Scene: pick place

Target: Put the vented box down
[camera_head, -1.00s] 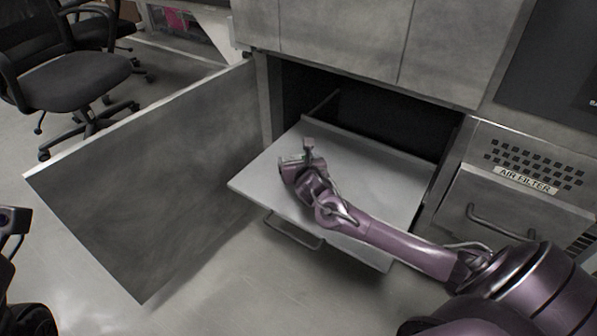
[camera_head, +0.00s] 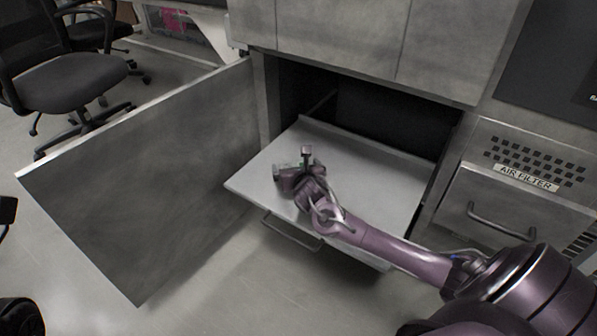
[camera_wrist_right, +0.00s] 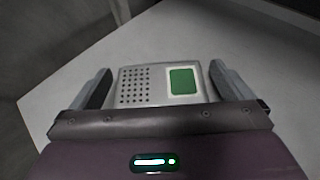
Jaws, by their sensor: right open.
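The vented box (camera_wrist_right: 150,84) is grey with rows of dark holes and a green panel. In the right wrist view it lies on the pale shelf, between my right gripper's two fingers (camera_wrist_right: 158,88). The fingers are open, with a gap on each side of the box. In the head view my right gripper (camera_head: 292,174) is low over the left part of the pulled-out shelf (camera_head: 375,190), and the box is mostly hidden by it. At the left edge only a dark piece of my left arm shows; its gripper cannot be seen.
A large grey cabinet door (camera_head: 150,170) stands open left of the shelf. The shelf has a handle (camera_head: 292,231) at its front and a dark cavity behind it. An air filter panel (camera_head: 525,178) is at the right. The shelf's right part is bare.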

